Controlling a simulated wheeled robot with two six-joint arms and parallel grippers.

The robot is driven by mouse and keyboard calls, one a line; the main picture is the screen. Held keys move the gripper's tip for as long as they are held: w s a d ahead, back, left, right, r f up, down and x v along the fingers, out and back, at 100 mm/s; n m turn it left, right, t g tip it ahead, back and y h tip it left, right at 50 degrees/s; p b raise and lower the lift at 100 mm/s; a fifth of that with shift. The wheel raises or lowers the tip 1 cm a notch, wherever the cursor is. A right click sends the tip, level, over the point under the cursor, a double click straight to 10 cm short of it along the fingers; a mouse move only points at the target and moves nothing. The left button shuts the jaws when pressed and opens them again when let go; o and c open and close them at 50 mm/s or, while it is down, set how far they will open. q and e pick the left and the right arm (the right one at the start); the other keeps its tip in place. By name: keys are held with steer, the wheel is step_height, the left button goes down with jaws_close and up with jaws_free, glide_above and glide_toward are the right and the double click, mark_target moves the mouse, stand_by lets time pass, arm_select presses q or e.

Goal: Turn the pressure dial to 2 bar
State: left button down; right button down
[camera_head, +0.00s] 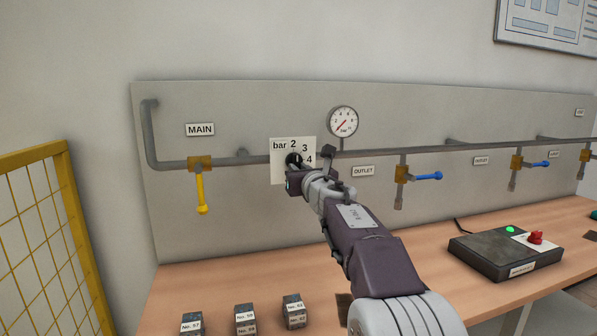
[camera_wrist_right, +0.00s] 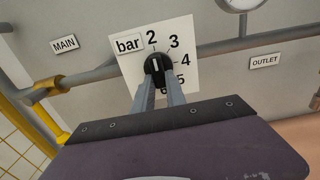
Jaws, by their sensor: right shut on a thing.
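The pressure dial is a black round knob (camera_wrist_right: 157,66) on a white plate marked "bar", with the numbers 2 to 6 around it. In the right wrist view its white mark points up, roughly at the 2. My right gripper (camera_wrist_right: 158,80) has its two grey fingers on either side of the knob and is shut on it. In the head view the knob (camera_head: 293,159) is partly hidden by my right gripper (camera_head: 296,172), and the lower numbers are covered. My left gripper is not in view.
A round gauge (camera_head: 343,121) sits above the pipe, its red needle pointing lower left. A yellow valve handle (camera_head: 201,193) hangs at MAIN; a blue handle (camera_head: 428,176) lies sideways. A control box (camera_head: 505,251) and several dark blocks (camera_head: 245,318) are on the table.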

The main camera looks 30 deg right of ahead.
steer(key=shift+f, duration=0.15)
steer(key=c, duration=1.4)
jaws_free()
steer(key=shift+o, duration=0.2)
steer(key=v, duration=0.9)
steer(key=shift+b, duration=0.45)
